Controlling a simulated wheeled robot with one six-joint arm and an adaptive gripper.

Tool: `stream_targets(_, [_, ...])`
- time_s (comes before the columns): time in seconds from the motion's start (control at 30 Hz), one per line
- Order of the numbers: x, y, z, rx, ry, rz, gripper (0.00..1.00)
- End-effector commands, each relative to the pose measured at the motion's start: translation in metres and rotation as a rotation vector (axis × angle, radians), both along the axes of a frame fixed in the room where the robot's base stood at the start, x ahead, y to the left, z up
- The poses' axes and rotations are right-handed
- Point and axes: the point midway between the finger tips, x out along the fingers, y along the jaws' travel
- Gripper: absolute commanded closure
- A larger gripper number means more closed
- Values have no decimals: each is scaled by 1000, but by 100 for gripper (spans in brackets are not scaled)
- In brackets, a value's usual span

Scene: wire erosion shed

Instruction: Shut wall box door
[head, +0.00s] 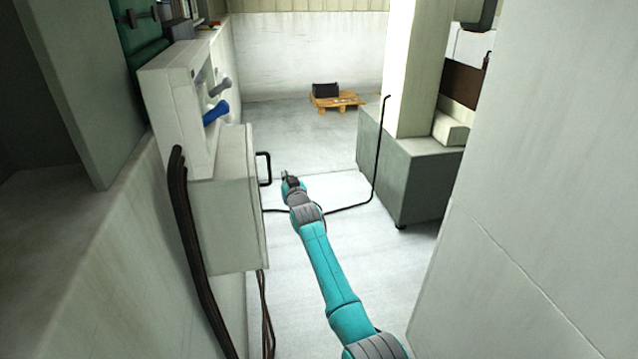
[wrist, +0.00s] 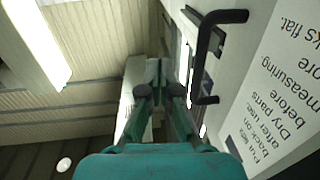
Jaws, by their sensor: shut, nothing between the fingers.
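The pale wall box (head: 222,215) is fixed to the left wall in the head view. Its door (head: 256,200) is the slab on the box's right-hand side, with a black bar handle (head: 264,168). I cannot tell whether a gap stands between door and box. My gripper (head: 287,176) is shut and empty, just right of the handle and apart from it in the picture. In the wrist view, my gripper (wrist: 163,65) points up the picture, with the black handle (wrist: 202,58) close on its right, not visibly held.
A lidless-looking white case (head: 185,95) with a blue lever (head: 215,112) adjoins the box. Dark cables (head: 192,250) run down the wall. A grey machine base (head: 410,170) stands to the right, and a pallet (head: 336,102) at the back. The floor between is mostly clear.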

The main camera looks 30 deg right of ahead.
Motion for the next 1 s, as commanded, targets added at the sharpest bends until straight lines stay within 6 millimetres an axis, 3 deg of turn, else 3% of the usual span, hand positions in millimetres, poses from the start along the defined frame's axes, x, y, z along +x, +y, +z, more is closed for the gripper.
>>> stream_targets(0.27, [-20, -16, 0, 2, 0, 0, 100])
stream_targets(0.63, [-65, -55, 0, 1, 0, -1, 100])
stream_targets(1.0, [-77, -64, 0, 0, 1, 1, 100])
